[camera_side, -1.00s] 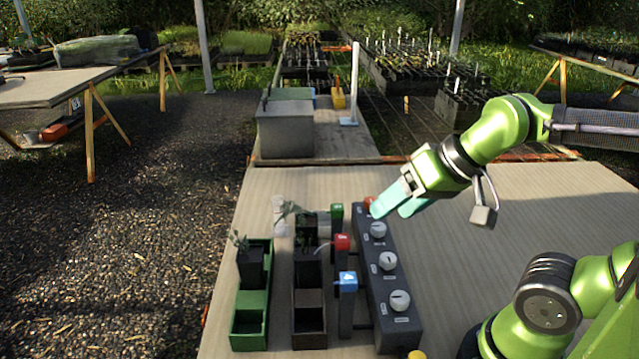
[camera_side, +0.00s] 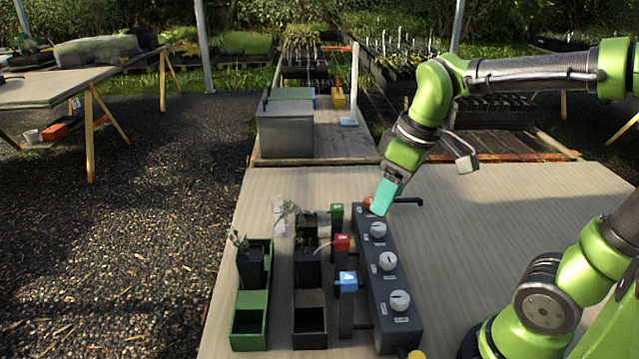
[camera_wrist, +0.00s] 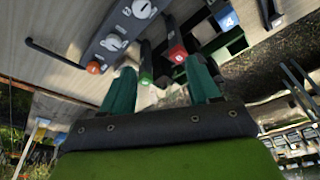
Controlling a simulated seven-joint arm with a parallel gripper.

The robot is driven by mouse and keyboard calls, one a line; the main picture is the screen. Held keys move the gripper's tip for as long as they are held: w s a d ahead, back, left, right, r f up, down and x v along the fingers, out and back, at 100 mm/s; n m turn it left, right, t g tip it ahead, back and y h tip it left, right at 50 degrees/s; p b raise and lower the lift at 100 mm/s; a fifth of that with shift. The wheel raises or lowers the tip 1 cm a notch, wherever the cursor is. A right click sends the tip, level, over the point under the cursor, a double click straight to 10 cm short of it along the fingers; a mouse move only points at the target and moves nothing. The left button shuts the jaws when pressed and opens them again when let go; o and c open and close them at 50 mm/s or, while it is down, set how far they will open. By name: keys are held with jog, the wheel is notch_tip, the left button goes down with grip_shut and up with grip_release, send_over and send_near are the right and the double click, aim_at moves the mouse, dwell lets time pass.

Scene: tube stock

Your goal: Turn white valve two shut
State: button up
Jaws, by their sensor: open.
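A long dark valve box (camera_side: 408,331) carries a row of three white knobs: a far one (camera_side: 377,230), a middle one (camera_side: 388,261) and a near one (camera_side: 400,300). Their number labels are too small to read. My gripper (camera_side: 382,202) is above the far end of the box, by its orange-red button (camera_side: 368,203), with teal fingers pointing down. It is open and empty. In the wrist view the fingers (camera_wrist: 161,70) are spread apart. Two white knobs show beyond them, one at the upper left (camera_wrist: 112,43) and one at the top edge (camera_wrist: 141,8).
Green (camera_side: 337,211), red (camera_side: 342,242) and blue (camera_side: 347,279) capped posts stand just left of the box. Further left are a dark tray (camera_side: 310,342) and a green tray (camera_side: 249,343) with potted seedlings. The tabletop right of the box is clear.

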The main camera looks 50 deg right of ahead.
aim_at(388, 257)
jog(key=f+n+g, duration=0.1)
jog(key=f+n, duration=0.2)
jog(key=f, duration=0.2)
jog(key=d+f+n+g, duration=0.1)
jog(key=f+n, duration=0.2)
jog(key=f, duration=0.2)
jog(key=d+f+n+g, duration=0.1)
jog(key=f+n, duration=0.2)
jog(key=f, duration=0.2)
jog(key=shift+f+h, duration=0.1)
jog(key=shift+h, duration=0.3)
jog(key=c, duration=1)
jog(key=shift+c, duration=0.2)
